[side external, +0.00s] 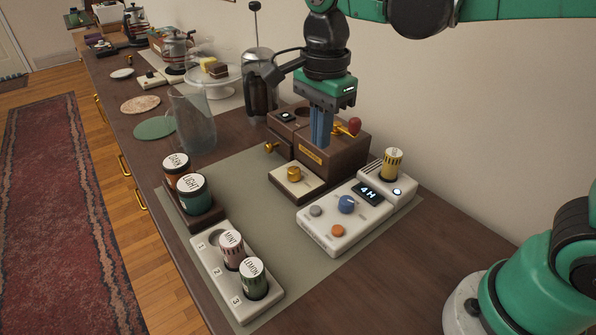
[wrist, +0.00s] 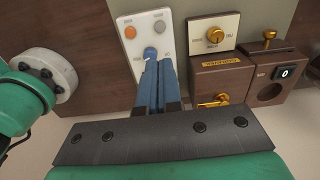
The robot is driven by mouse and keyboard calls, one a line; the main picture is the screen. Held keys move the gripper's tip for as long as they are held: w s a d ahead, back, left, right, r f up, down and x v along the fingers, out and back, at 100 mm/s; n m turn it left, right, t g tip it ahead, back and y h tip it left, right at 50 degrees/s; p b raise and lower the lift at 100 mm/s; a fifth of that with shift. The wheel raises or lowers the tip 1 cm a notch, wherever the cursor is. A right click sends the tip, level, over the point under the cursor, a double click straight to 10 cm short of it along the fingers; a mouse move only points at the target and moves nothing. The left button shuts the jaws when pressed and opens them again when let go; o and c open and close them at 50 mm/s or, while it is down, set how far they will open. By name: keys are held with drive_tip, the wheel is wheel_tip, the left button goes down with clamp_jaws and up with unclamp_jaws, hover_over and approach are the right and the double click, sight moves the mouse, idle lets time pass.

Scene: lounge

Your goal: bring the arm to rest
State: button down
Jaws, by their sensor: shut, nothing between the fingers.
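My gripper (side external: 320,142) is shut, its blue fingers together and pointing down, with nothing held between them. In the side external view it hangs in front of the brown wooden box (side external: 338,162), above the grey mat (side external: 262,211). In the wrist view the closed fingers (wrist: 159,66) overlap the near end of the white control panel (wrist: 142,27), by its blue knob (wrist: 150,53). I cannot tell the exact height of the fingertips over these things. They hide part of the panel in the wrist view.
A French press (side external: 258,75) and a glass pitcher (side external: 193,125) stand behind. Dark and light canisters (side external: 193,194) sit left, and a white rack (side external: 213,262) holds mint and lemon canisters. The mat's middle is clear. A wall runs behind the counter.

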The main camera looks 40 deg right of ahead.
drive_tip(key=s+d+f+n+t, duration=0.3)
drive_tip(key=d+n+t, duration=0.3)
drive_tip(key=n, duration=1.1)
drive_tip(key=shift+s+d+n+t, duration=0.15)
drive_tip(key=shift+s+n+t, duration=0.25)
drive_tip(key=shift+s+t, duration=0.25)
